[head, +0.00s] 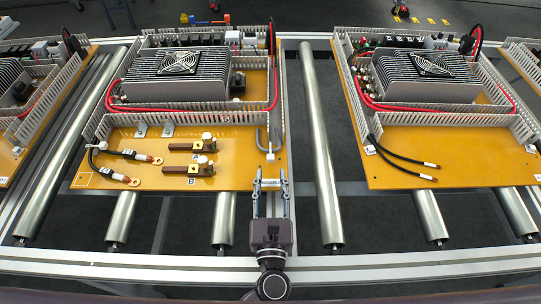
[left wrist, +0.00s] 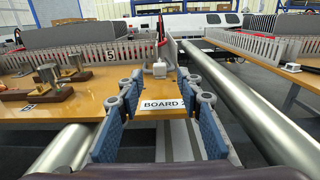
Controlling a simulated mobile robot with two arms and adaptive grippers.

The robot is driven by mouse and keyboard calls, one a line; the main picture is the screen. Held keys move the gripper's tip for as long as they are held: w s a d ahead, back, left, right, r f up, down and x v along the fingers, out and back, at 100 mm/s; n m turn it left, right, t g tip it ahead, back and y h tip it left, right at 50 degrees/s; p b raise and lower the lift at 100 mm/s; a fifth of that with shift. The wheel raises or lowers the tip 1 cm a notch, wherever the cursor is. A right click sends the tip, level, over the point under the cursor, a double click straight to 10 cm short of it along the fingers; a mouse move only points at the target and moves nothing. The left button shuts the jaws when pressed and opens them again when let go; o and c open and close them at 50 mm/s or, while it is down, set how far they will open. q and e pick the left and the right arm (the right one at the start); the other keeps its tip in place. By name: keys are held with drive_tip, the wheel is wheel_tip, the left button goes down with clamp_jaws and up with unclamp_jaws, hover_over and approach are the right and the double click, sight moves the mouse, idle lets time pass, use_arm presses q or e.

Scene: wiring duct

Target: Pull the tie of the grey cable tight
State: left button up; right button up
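The grey cable (head: 259,141) bends down at the right edge of the middle board in the head view. A small white piece (head: 270,156), which looks like its tie, sits at the cable's lower end. It also shows in the left wrist view as a white block (left wrist: 159,69) with a thin upright strip. My left gripper (head: 270,184) is at the board's front right corner, in front of the white piece and apart from it. Its blue-padded fingers (left wrist: 163,97) are spread with nothing held between them. My right gripper is not in view.
The middle board (head: 130,180) carries a finned heatsink unit (head: 175,75), slotted ducts, black cables with lugs (head: 128,154) and two brown blocks. A "BOARD" label (left wrist: 163,104) lies beyond the fingers. Metal rollers (head: 320,150) flank the board; another board (head: 400,170) stands to the right.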

sight(270, 160)
use_arm(q)
drive_tip(key=w, duration=0.7)
drive_tip(key=shift+w+b, duration=0.25)
drive_tip(key=shift+b, duration=0.1)
drive_tip(key=shift+c, duration=0.3)
clamp_jaws()
